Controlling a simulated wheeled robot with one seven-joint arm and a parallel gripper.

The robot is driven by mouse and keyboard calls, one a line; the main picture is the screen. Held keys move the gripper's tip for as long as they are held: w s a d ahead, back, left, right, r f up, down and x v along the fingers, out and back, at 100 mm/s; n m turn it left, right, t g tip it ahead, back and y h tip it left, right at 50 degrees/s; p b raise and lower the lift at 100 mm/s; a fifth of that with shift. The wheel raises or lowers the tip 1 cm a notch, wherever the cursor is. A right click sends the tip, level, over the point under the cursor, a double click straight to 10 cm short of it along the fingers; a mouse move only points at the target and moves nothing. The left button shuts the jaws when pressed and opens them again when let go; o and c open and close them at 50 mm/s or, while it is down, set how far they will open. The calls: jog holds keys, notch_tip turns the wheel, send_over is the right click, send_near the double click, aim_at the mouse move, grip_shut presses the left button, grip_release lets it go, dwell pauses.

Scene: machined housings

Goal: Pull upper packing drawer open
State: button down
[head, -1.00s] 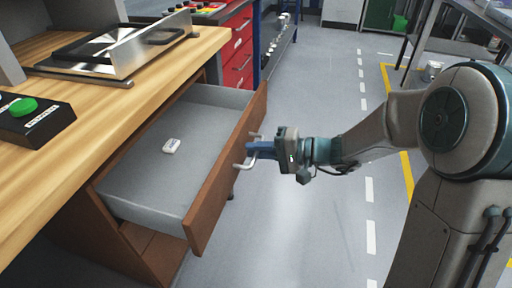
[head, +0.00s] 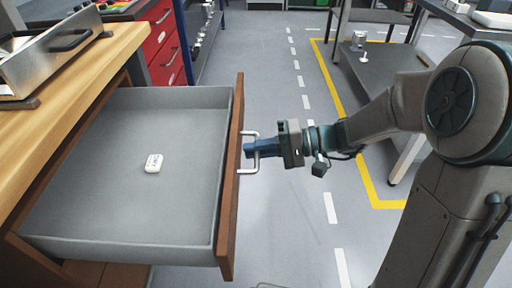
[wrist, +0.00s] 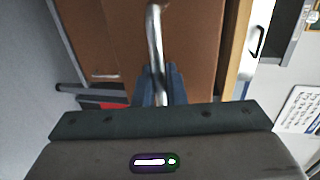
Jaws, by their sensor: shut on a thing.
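The upper packing drawer (head: 100,190) is a grey box with a brown wooden front (head: 232,190), and it stands pulled far out from under the wooden worktop. Its metal bar handle (head: 245,172) is on the outer side of the front. My gripper (head: 252,148) is shut on the handle, its blue fingers around the bar. In the wrist view the handle (wrist: 154,40) runs down between the fingertips (wrist: 158,82) against the brown front. A small white item (head: 153,163) lies on the drawer's floor.
The wooden worktop (head: 75,100) with a metal tray (head: 60,50) is at left. A red drawer cabinet (head: 160,45) stands behind. At right, a grey metal table (head: 400,100) stands inside a yellow floor line. The floor (head: 290,230) before the drawer is clear.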

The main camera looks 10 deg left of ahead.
jog(key=c, duration=1.6)
grip_release()
jog(key=shift+c, duration=0.2)
jog(key=p+v, duration=0.4)
jog(key=v, duration=0.9)
jog(key=shift+d, duration=0.4)
jog(key=shift+r, duration=0.1)
